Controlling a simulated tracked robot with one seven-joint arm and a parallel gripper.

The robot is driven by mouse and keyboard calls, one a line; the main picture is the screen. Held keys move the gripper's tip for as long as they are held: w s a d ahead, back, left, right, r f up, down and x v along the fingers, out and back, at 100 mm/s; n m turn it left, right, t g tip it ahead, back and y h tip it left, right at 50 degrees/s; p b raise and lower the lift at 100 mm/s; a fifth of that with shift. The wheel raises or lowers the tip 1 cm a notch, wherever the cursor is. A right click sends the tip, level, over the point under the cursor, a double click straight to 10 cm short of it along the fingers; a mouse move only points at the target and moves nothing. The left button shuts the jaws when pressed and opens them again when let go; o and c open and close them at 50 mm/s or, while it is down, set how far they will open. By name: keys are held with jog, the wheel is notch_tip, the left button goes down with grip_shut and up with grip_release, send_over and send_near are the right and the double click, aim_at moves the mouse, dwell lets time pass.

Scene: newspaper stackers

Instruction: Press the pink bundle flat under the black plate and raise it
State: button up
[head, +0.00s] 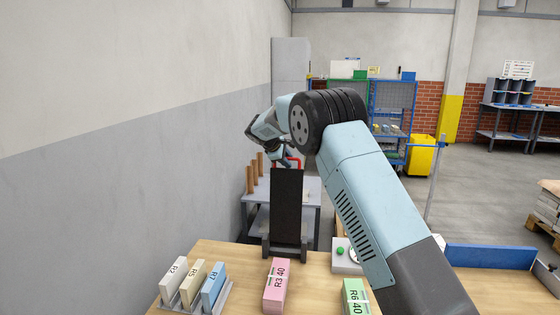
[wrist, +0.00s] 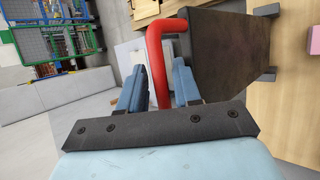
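The pink bundle (head: 276,285), marked R3 40, lies on the wooden table in front of the black plate; a bit of pink (wrist: 314,42) shows at the right edge of the wrist view. The black plate (head: 287,210) stands upright at the table's far edge, its dark face (wrist: 225,58) also in the wrist view. A red handle (wrist: 157,62) sticks out from it. My gripper (head: 284,156) is at the handle, above the plate. In the wrist view its blue fingers (wrist: 159,85) stand either side of the handle, with narrow gaps showing. The gripper looks open.
A rack holds white, cream and blue cards (head: 213,285) at the table's left. A green bundle (head: 355,296) is partly behind my arm. A box with a green button (head: 340,251) stands right of the plate. A grey wall closes off the left.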

jog(key=v, duration=1.3)
jog(key=shift+s+a+r, duration=0.15)
jog(key=shift+a+r, duration=0.05)
jog(key=shift+a, duration=0.05)
jog(key=s+d+r+m+g+y, duration=0.15)
jog(key=s+d+r+m, duration=0.3)
jog(key=s+d, duration=0.75)
jog(key=s+d+r+m+g+y, duration=0.1)
jog(key=s+d+r+m+y, duration=0.15)
jog(key=s+d+r, duration=0.7)
jog(key=s+d+f+m, duration=0.2)
jog(key=s+d+f, duration=0.1)
jog(key=s, duration=0.8)
jog(key=s+d+f+m+y, duration=0.1)
jog(key=s+d+f+m, duration=0.2)
jog(key=s, duration=0.7)
jog(key=s+d+f+m+t, duration=0.1)
jog(key=s+d+f+m, duration=0.2)
jog(key=s+f, duration=0.4)
jog(key=s+d, duration=0.1)
jog(key=s, duration=0.3)
jog(key=shift+s+d+y, duration=0.25)
jog(key=shift+s+y, duration=0.05)
jog(key=shift+s, duration=0.05)
